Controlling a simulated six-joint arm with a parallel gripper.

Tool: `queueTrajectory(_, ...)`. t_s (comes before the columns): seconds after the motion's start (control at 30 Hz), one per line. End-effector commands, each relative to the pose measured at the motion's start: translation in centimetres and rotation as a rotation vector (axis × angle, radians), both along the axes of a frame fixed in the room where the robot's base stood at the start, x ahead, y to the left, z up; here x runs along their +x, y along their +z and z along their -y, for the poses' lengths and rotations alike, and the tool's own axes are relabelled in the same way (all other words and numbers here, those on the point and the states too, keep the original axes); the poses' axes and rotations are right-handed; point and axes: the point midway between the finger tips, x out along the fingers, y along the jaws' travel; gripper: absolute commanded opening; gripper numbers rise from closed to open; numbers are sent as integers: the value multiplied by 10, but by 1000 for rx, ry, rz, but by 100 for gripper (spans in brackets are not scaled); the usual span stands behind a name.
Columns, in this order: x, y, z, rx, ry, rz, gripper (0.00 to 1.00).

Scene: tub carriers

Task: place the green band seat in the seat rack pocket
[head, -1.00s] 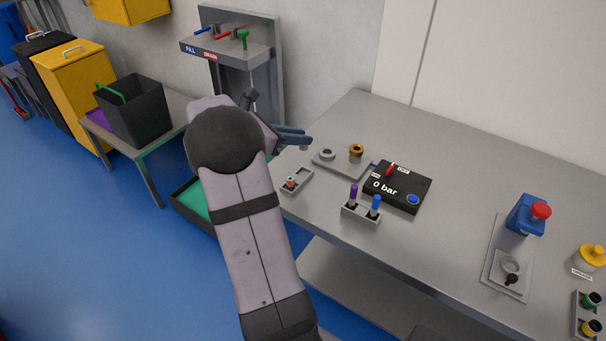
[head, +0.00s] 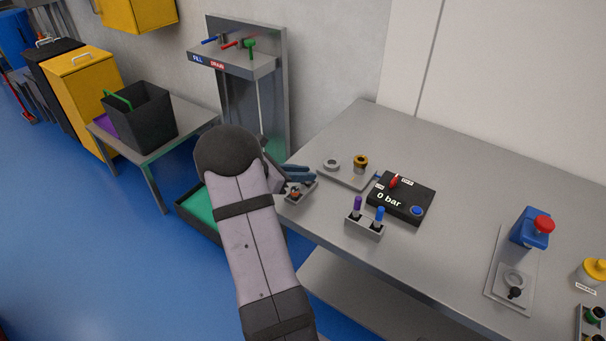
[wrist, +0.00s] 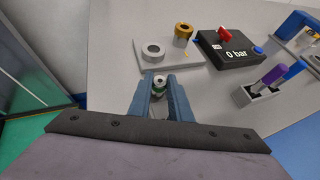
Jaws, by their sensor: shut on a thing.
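In the head view my gripper (head: 298,173) is just above the seat rack (head: 303,190), a small grey block at the table's left edge. An orange-marked piece (head: 295,195) sits in the rack's near part. The fingers hide part of the rack. The held seat is hidden in the head view, and I cannot tell its height above a pocket.
A grey plate with a ring (head: 331,163) and a brass-coloured piece (head: 361,163) lies behind the rack. A black 0 bar box (head: 400,205) and a holder with purple and blue pens (head: 366,225) stand to the right. A green-bottomed tray (head: 196,206) is below, left.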

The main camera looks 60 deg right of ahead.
Motion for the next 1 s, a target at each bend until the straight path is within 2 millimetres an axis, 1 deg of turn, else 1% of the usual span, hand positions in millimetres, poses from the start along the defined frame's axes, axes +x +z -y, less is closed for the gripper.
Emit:
queueTrajectory(0.1, 0, -6, 0, -1, 1, 0, 0)
queueTrajectory(0.37, 0, -7, 0, -2, 1, 1, 0)
queueTrajectory(0.5, 0, -11, 0, -2, 1, 1, 0)
queueTrajectory(0.53, 0, -10, 0, 0, 0, 1, 23)
queueTrajectory(0.6, 0, -10, 0, 0, 0, 1, 36)
queueTrajectory(0.87, 0, -10, 0, 0, 0, 1, 36)
queueTrajectory(1.0, 0, -5, 0, 0, 0, 1, 36)
